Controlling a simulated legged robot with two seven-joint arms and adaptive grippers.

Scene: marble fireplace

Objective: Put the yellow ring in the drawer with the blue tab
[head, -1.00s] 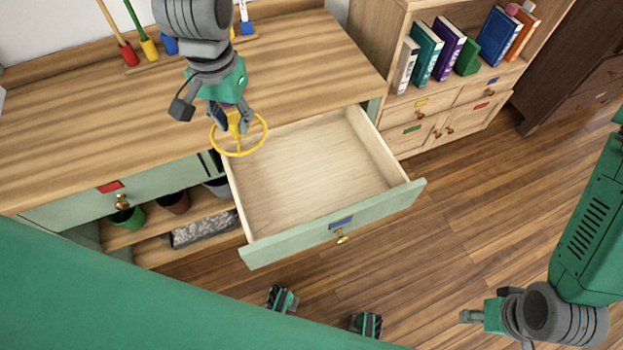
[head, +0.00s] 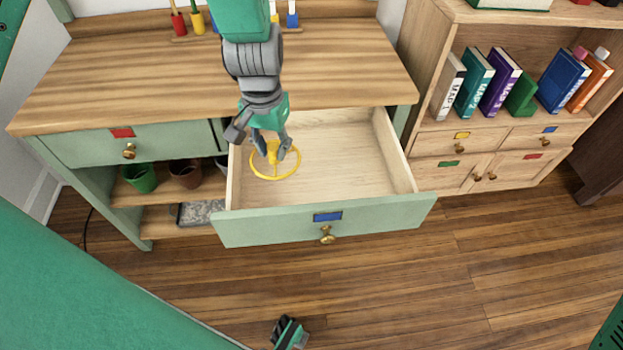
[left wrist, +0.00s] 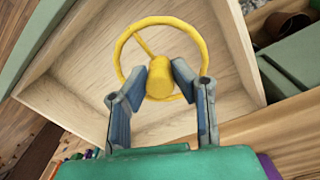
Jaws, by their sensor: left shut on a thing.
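The yellow ring (head: 275,176), a wheel with spokes and a central hub, is in my left gripper (head: 272,152). In the left wrist view, the gripper's fingers (left wrist: 160,82) are shut on the hub of the ring (left wrist: 122,50). The drawer with the blue tab (head: 328,217) is pulled open, with bare pale wood inside. In the head view the ring appears over the left part of the drawer's inside; its height above the drawer floor is hard to tell.
A closed drawer with a red tab (head: 122,133) is to the left. Shelves below hold a green pot (head: 140,178) and a brown pot (head: 186,174). A wooden bookcase (head: 470,150) with books and small tabbed drawers stands at right. The desktop (head: 140,85) is mostly clear.

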